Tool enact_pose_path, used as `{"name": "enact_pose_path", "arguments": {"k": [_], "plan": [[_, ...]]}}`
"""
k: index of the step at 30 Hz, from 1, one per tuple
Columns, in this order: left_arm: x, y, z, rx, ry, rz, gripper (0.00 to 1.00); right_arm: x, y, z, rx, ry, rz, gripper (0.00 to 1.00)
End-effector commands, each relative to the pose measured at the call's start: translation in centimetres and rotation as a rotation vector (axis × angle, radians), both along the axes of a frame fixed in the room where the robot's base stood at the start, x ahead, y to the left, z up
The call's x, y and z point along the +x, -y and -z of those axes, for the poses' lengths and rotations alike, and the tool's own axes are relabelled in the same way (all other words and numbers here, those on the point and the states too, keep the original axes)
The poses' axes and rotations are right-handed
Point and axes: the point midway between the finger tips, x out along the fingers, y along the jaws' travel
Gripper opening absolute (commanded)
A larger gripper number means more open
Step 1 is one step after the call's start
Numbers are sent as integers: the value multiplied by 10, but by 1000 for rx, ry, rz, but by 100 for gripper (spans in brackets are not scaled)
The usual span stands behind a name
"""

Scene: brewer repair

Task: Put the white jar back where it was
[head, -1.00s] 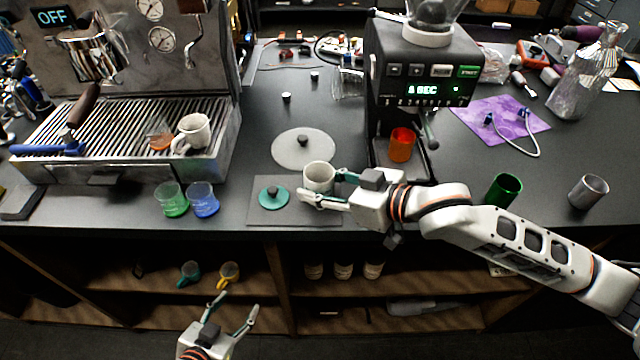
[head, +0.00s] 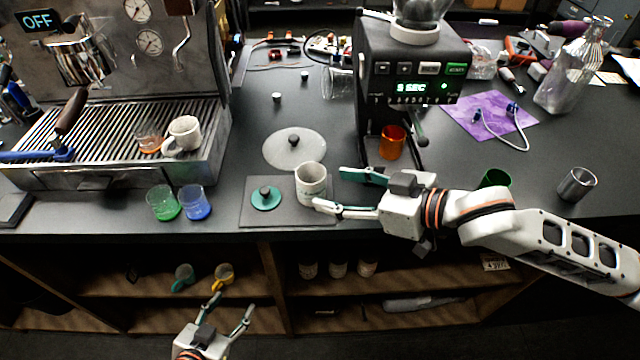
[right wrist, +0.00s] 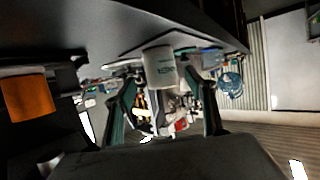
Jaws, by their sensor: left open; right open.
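The white jar (head: 311,183) stands upright and open-topped on the right part of a dark grey mat (head: 250,219) on the counter. A teal lid (head: 265,198) with a dark knob lies to its left on the same mat. My right gripper (head: 328,188) is open just right of the jar. Its lower finger reaches close to the jar's base; whether it touches is unclear. My left gripper (head: 234,302) is open and empty, low in front of the shelf.
A grinder (head: 410,70) with an orange cup (head: 392,142) stands behind my right gripper. Green (head: 163,203) and blue (head: 195,202) cups stand left of the mat.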

Motion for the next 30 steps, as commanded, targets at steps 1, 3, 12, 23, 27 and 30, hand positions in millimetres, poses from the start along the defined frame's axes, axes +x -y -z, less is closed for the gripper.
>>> {"name": "enact_pose_path", "arguments": {"k": [1,3,12,23,27,30], "plan": [[0,0,0,0,-1,0,52,-6,9,-3,-3,-1,1,55],[-1,0,1,1,-2,0,52,-12,17,-8,-3,-1,1,55],[-1,0,3,1,-4,0,52,-26,36,-18,0,-1,0,55],[-1,0,3,1,-4,0,52,-27,37,-19,1,-1,0,55],[-1,0,2,1,-4,0,52,-27,37,-19,1,-1,0,55],[-1,0,2,0,-2,1,52,-27,37,-19,1,-1,0,55]]}}
